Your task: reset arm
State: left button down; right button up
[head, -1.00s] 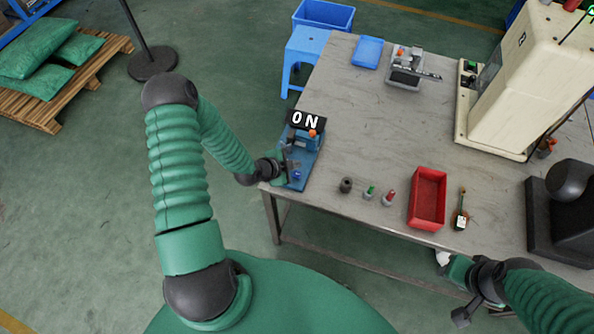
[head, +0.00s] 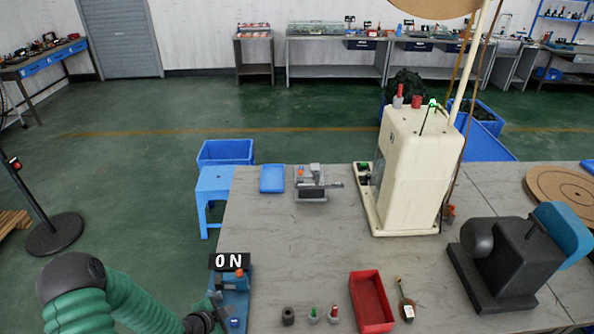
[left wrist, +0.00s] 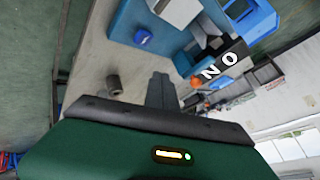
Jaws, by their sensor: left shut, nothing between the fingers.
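My left gripper (head: 217,311) is at the near left corner of the table, close beside a blue fixture (head: 236,306) with a black ON sign (head: 230,261). In the left wrist view my left gripper's fingers (left wrist: 161,90) are together and hold nothing. There the blue fixture (left wrist: 128,22), its small blue knob (left wrist: 143,37) and the ON sign (left wrist: 221,68) lie past the fingertips. Whether the gripper touches the fixture cannot be told. My right arm and gripper are out of view.
The grey table (head: 290,235) holds a dark cylinder (head: 288,316), a red bin (head: 371,302), a cream machine (head: 405,170) and a black machine (head: 510,262). A blue stool (head: 213,190) stands beyond its left edge. The table's middle is mostly clear.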

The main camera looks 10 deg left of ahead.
pick_arm(q)
jog(key=s+d+r+n+g+y+b, duration=0.1)
jog(key=s+d+r+n+g+b, duration=0.2)
jog(key=s+d+r+n+g, duration=0.3)
jog(key=s+d+r+n, duration=0.5)
jog(key=s+d+r, duration=0.1)
jog(key=s+r, duration=0.2)
jog(key=shift+s+r+y, duration=0.25)
jog(key=shift+r+y, duration=0.05)
jog(key=shift+r, duration=0.45)
jog(key=shift+a, duration=0.35)
